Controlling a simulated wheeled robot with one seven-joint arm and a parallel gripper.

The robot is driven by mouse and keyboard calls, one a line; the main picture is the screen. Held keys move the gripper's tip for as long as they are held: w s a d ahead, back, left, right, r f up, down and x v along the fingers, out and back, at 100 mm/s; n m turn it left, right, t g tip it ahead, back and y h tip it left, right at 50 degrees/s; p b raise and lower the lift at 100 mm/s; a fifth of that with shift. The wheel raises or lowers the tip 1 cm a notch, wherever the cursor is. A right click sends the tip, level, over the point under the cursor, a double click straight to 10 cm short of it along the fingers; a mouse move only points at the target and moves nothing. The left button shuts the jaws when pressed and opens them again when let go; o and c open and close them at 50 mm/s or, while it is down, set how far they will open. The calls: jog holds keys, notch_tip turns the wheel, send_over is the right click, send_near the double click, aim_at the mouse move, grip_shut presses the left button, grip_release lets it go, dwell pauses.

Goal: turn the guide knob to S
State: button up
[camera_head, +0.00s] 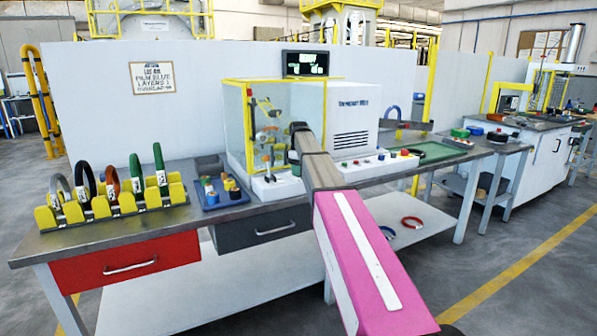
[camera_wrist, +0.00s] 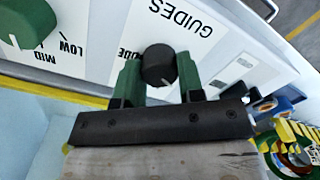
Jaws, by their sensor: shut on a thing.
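The guide knob (camera_wrist: 158,64) is a dark round knob below the upside-down "GUIDES" lettering on a white panel in the wrist view. My gripper (camera_wrist: 157,75) has a green finger on each side of it and is shut on it. A small pale mark shows on the knob's near side. The letter S and most of the scale around the knob are hidden by the fingers or too small to read. In the head view my arm reaches over the bench to the front of the wrapping machine (camera_head: 345,120) and hides the knob.
A larger green knob (camera_wrist: 28,22) with "MID" and "LOW" marks sits left of the guide knob. A blue tray (camera_head: 212,198) with small coloured parts lies left of the machine's front. A yellow rack (camera_head: 120,203) holds several rings. Coloured buttons (camera_head: 381,156) line the panel at right.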

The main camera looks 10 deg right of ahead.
jog(key=shift+n, duration=0.9)
jog(key=o, duration=0.9)
jog(key=shift+r, duration=0.1)
notch_tip(320, 180, up, 11)
jog(key=shift+w+f, duration=0.1)
jog(key=shift+f, duration=0.05)
